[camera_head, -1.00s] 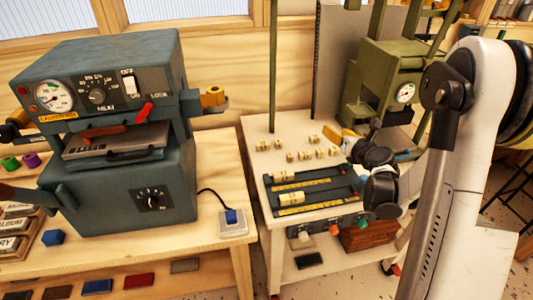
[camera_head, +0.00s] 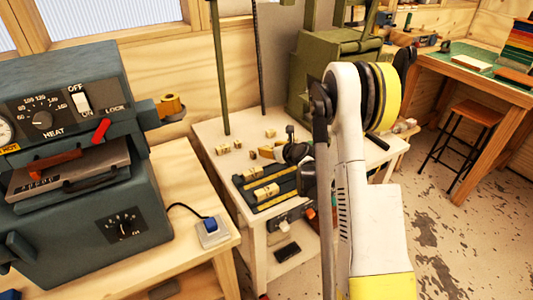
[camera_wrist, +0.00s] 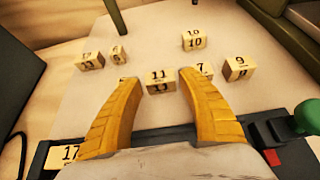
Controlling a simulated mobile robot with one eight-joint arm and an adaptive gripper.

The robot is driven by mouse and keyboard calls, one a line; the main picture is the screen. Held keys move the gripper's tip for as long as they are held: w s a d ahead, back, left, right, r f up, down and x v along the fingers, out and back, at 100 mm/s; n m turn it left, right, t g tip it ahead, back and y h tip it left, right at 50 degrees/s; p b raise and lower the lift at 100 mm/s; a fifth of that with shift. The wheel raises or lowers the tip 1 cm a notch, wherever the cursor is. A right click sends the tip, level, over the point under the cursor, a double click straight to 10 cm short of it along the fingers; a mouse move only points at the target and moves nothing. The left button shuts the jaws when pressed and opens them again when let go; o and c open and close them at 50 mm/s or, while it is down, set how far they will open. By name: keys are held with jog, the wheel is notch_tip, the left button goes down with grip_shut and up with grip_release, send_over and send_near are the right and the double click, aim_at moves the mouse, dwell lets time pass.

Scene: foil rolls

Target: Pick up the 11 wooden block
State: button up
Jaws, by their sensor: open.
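The 11 wooden block (camera_wrist: 160,82) is a small pale block with dark "11" markings, standing on the light table top. In the wrist view it shows between the tips of my gripper (camera_wrist: 159,77). The two yellow fingers are spread, with nothing held; I cannot tell whether either touches the block. In the head view my gripper (camera_head: 291,136) hangs over the table by the blocks, partly hidden by my own arm. The numbers are too small to read there.
Other numbered blocks stand close by: a 7 (camera_wrist: 201,70) right beside the right finger, a 9 (camera_wrist: 238,67) and a 10 (camera_wrist: 193,40). A dark rack (camera_head: 285,183) lies in front. A green post (camera_head: 219,70) and green press (camera_head: 325,75) rise behind.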

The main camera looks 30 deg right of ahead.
aim_at(266, 147)
jog(key=b+x, duration=0.1)
jog(key=x, duration=0.2)
jog(key=shift+w+f, duration=0.2)
jog(key=shift+s+r, duration=0.1)
jog(key=c, duration=0.6)
